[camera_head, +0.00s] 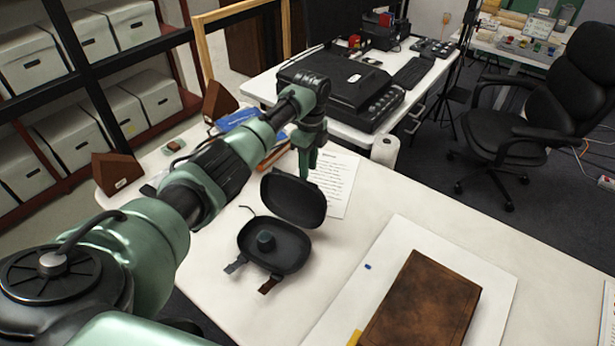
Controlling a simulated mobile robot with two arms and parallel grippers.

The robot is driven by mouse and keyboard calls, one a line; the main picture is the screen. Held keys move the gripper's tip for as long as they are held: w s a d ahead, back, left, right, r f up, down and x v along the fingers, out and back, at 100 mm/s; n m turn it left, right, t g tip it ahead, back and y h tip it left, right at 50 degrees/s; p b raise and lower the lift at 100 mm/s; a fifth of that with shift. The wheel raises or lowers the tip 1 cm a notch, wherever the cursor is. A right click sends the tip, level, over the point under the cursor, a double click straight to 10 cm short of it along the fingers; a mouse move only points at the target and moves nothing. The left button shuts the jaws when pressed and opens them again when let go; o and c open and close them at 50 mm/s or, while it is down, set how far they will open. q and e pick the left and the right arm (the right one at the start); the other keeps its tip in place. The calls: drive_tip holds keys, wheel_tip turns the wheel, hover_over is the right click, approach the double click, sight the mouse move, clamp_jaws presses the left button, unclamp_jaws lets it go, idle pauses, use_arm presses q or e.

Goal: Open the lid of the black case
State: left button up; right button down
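The black case (290,250) sits on the white table, open. Its lid (293,203) stands up, tilted back from the far side of the base. A small dark round object (265,240) sits inside the base. Two latch tabs hang at the near edge. My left gripper (306,170) points down just behind the upper edge of the lid. Its fingertips are partly hidden by the lid, so I cannot tell whether it touches the lid or how far its fingers are apart. My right gripper is not in view.
A brown leather-like book (422,308) lies on a white board at the front right. A printed sheet (340,185) lies behind the case. Brown wedges (117,172) and a blue item (238,119) stand at the back left.

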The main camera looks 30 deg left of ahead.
use_arm(q)
wheel_tip(320, 180, up, 3)
drive_tip(key=shift+w, duration=0.1)
idle(0.5)
